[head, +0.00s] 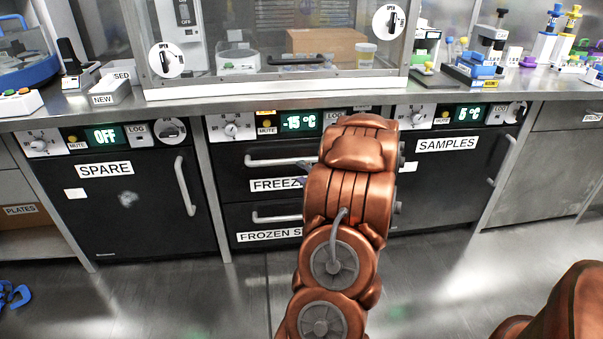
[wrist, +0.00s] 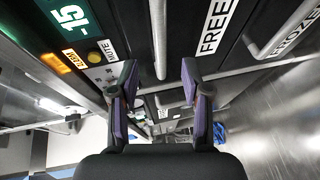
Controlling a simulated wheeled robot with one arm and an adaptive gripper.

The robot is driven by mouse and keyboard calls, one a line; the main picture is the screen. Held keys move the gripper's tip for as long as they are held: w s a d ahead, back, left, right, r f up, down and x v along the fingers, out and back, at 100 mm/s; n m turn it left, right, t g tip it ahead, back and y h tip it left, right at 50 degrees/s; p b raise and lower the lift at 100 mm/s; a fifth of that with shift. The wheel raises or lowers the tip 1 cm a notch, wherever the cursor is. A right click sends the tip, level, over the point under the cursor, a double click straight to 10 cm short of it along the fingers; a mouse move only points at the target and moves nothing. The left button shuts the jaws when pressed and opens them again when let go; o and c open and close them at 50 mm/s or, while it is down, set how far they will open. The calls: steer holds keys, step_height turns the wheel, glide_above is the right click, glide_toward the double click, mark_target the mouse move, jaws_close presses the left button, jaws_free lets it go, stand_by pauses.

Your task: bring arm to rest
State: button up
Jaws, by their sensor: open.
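My copper-coloured arm (head: 350,195) reaches up and forward in the head view, in front of the freezer drawers. My gripper (wrist: 160,84) shows in the wrist view with its two purple-grey fingers spread apart and nothing between them. In the head view the arm hides most of the gripper; only a small dark tip shows at its left, near the FREEZER label. The wrist view is turned sideways and shows the freezer front close by, with its -15 display (wrist: 68,14) and a drawer handle (wrist: 158,38) beyond the fingers. I cannot tell whether the gripper touches the front.
Left of the arm is the SPARE door (head: 125,215) with an OFF display. Right of it is the SAMPLES door (head: 445,175). Both have protruding handles. A steel bench (head: 115,104) carries a glass-fronted cabinet and labware. The floor (head: 180,295) in front is mostly clear.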

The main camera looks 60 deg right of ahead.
stand_by(0.4)
steer(key=w+a+r+m+g+y+p, duration=0.1)
steer(key=w+a+r+m+g+p, duration=0.1)
steer(key=w+a+r+p, duration=0.25)
steer(key=w+a+r+m+g+p, duration=0.1)
steer(key=w+a+r+g+p, duration=0.15)
steer(key=r+p, duration=0.35)
steer(key=s+a+r+m+g+y+p, duration=0.2)
steer(key=a+r+m+g+p, duration=0.2)
steer(key=a+r+p, duration=0.8)
steer(key=s+a+r+m+g+y+p, duration=0.1)
steer(key=s+a+r, duration=0.5)
steer(key=a, duration=0.6)
steer(key=s+a+r+m+g+y+p, duration=0.2)
steer(key=s+a+r+g+p, duration=0.2)
steer(key=s+a, duration=0.5)
steer(key=s+a+r+m+g+y+p, duration=0.1)
steer(key=s+a+r+p, duration=0.5)
steer(key=a, duration=0.9)
step_height(320, 180, up, 2)
steer(key=s+g, duration=0.1)
steer(key=s, duration=0.1)
steer(key=shift+s+y, duration=0.3)
steer(key=shift+y, duration=0.1)
